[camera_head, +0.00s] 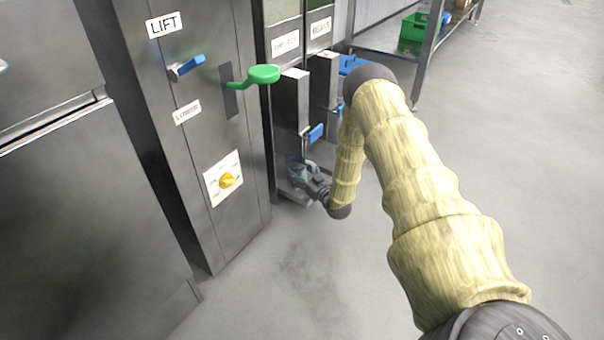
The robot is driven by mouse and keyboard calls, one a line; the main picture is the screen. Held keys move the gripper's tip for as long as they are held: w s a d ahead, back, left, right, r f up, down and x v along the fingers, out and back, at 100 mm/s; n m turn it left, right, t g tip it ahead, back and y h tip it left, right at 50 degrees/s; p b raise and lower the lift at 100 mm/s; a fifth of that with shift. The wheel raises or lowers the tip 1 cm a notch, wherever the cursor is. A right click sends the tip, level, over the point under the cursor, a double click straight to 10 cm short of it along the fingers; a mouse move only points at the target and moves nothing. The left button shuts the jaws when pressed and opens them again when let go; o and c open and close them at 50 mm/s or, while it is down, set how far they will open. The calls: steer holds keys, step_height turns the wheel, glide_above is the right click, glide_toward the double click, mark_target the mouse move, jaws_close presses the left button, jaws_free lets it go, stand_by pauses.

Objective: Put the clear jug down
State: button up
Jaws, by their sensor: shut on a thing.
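The clear jug (302,169) is small in view, low in front of the left dispenser column and under its blue lever. My gripper (314,186) is at the end of my arm, just to the right of and below the jug, and is shut on it. The jug is close above a low metal ledge (291,194) at the foot of the dispenser. I cannot tell whether its base touches the ledge. The gripper's fingers and part of the jug are hard to make out at this size.
A second blue lever (315,134) is above the jug. A green crate (412,31) sits on a back shelf. The floor at right is clear.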

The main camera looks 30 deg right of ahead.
steer(key=shift+f, duration=0.1)
steer(key=o, duration=1.2)
steer(key=shift+c, duration=0.2)
steer(key=shift+s+r+p, duration=0.25)
steer(key=shift+s+p, duration=0.05)
steer(key=shift+s, duration=0.1)
steer(key=s+p, duration=0.6)
steer(key=s, duration=0.5)
steer(key=shift+d, duration=0.2)
steer(key=shift+s+f, duration=0.1)
steer(key=shift+f, duration=0.05)
